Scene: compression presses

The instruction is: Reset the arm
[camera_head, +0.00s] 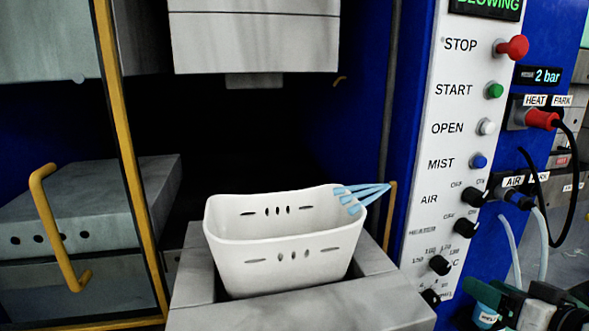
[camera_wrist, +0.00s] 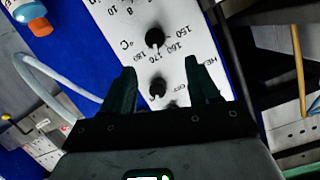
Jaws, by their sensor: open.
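My gripper (camera_wrist: 158,82) is open and empty in the wrist view, its two dark fingers pointing at the white control panel (camera_wrist: 110,15). A temperature knob (camera_wrist: 155,38) shows just beyond and between the fingertips, with a second black knob (camera_wrist: 158,88) between the fingers. I cannot tell whether the fingers touch the panel.
A white slotted bin (camera_head: 285,255) sits on the grey lower mould (camera_head: 300,310), light blue streaks at its right corner. The upper mould (camera_head: 255,40) hangs above it. A yellow-framed door (camera_head: 122,140) stands left. A red plug (camera_head: 541,119), cables and a blue bottle (camera_head: 487,297) are right.

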